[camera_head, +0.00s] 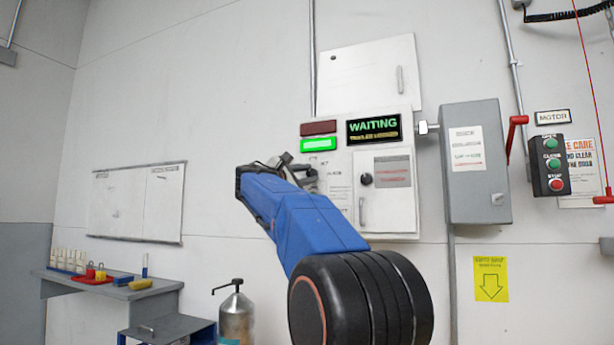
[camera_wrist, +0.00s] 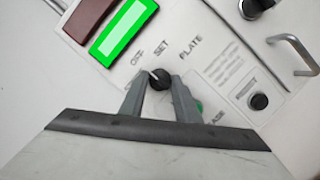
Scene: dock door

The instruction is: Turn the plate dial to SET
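The plate dial (camera_wrist: 158,79) is a small black knob with a white pointer, below the OFF, SET and PLATE lettering in the wrist view. Its pointer leans up and left, toward OFF rather than SET. My gripper (camera_wrist: 159,84) has one fingertip on each side of the dial, and I see no clear gap between them and it. In the head view my gripper (camera_head: 300,175) is at the left part of the white control panel (camera_head: 340,163), and the dial is hidden behind it.
A lit green lamp (camera_wrist: 124,29) sits beside a dark red one (camera_wrist: 88,18). A sign (camera_head: 373,128) reads WAITING. Right of the panel are a grey box (camera_head: 475,185) with a red lever (camera_head: 515,135) and a push-button station (camera_head: 551,165). A bench (camera_head: 110,288) stands at lower left.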

